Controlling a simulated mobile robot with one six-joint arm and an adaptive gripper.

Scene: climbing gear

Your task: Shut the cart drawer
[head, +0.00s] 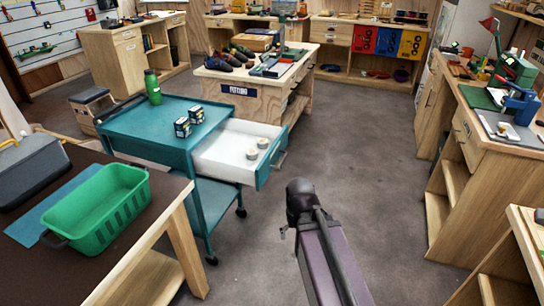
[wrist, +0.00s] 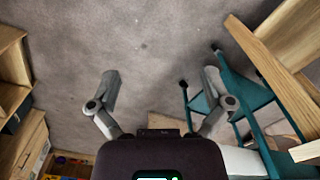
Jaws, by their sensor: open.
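The teal cart (head: 160,126) stands left of centre in the head view. Its drawer (head: 262,168) is pulled out to the right, with a white inside, a teal front and a grey handle (head: 279,160). Two small pale rolls (head: 257,148) lie in the drawer. In the wrist view my gripper (wrist: 162,80) has its two fingers spread wide with only grey floor between them. In the head view my arm rises at bottom centre, right of the drawer; the gripper's fingers cannot be made out there.
A green bottle (head: 152,87) and two small boxes (head: 182,127) stand on the cart top. A dark-topped table with a green basket (head: 100,212) is at front left. A bench with shoes (head: 233,59) stands behind the drawer. Workbenches line the right. Grey floor (head: 365,165) is clear between.

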